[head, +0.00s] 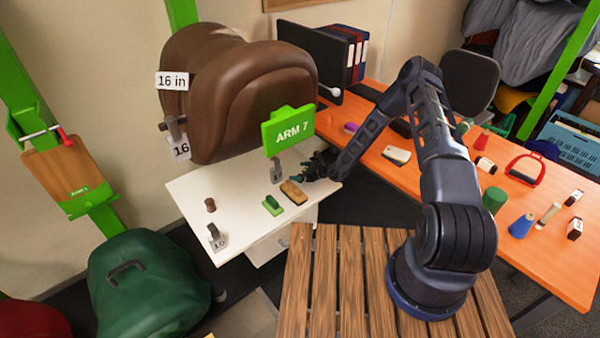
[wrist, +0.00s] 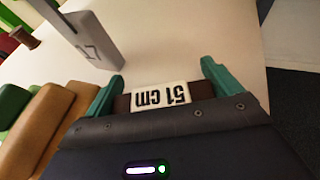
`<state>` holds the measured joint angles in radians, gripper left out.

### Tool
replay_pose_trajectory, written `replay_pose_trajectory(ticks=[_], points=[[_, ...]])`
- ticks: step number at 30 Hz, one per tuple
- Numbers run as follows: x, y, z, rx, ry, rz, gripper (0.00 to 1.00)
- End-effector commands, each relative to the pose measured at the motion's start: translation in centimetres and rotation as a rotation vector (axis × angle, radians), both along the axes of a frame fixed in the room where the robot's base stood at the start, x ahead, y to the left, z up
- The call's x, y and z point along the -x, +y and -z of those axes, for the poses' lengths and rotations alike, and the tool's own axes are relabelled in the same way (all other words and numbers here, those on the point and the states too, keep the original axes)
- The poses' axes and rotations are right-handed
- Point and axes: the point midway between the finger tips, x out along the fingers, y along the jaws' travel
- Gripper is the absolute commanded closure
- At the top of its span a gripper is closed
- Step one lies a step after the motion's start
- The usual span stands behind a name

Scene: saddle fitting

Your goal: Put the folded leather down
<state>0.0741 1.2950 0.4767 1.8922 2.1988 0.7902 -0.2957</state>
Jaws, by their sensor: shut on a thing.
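The folded leather (wrist: 202,89) is dark brown with a white "51 cm" label facing the wrist camera. My gripper (wrist: 160,92) is shut on it, with one teal finger on each side. In the head view my gripper (head: 309,175) is at the right end of the white table (head: 241,229), and the leather cannot be made out there. In the wrist view the white tabletop (wrist: 190,40) lies beyond the leather. I cannot tell whether the leather touches it.
A grey metal piece marked 17 (wrist: 88,35) stands near the fingers. A tan block (head: 293,192) and a green block (head: 272,205) lie beside my gripper. A spool (head: 210,205) is further left. The green ARM 7 sign (head: 289,130) and brown saddle (head: 250,95) are above.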

Motion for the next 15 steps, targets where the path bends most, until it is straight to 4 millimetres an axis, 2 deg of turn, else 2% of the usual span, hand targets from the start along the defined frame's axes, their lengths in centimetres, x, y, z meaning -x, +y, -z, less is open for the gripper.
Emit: replay_pose_trajectory(ticks=[12, 13, 14, 15], points=[[-0.03, 0.02, 0.54, -0.001, 0.0, 0.0, 0.36], [-0.03, 0.0, 0.55, 0.0, 0.0, 0.0, 0.05], [-0.03, 0.0, 0.54, 0.0, 0.0, 0.001, 0.0], [-0.03, 0.0, 0.52, 0.0, 0.0, 0.001, 0.0]])
